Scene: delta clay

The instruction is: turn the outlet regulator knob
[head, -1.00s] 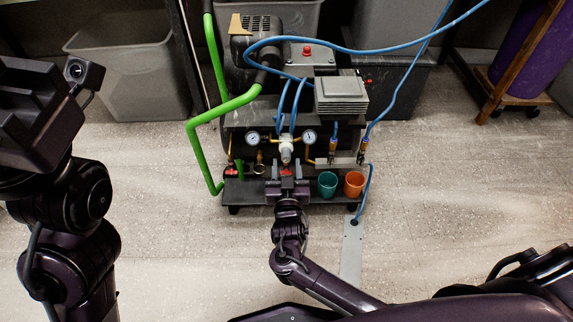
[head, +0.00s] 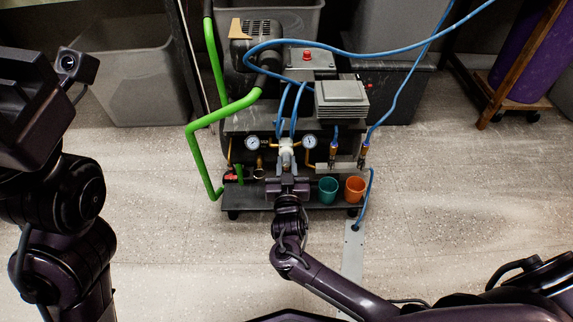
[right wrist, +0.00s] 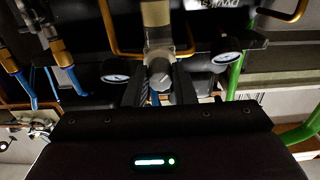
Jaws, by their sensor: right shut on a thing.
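The outlet regulator (head: 286,146) is a pale body at the front of the compressor, between two round gauges. Its grey knob (right wrist: 160,76) shows in the right wrist view between the two fingers. My right gripper (head: 287,168) reaches up to the regulator from below and is shut on the knob. In the right wrist view the fingers (right wrist: 160,90) flank the knob on both sides. My left gripper's dark body (head: 35,105) is at the far left, away from the compressor, and its fingertips cannot be made out.
Gauges (head: 252,143) (head: 310,141) sit close on both sides of the regulator. A teal cup (head: 328,188) and an orange cup (head: 354,188) stand on the lower shelf, right of my gripper. Blue hoses (head: 375,125) and a green pipe (head: 205,122) run around the compressor. The floor in front is mostly clear.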

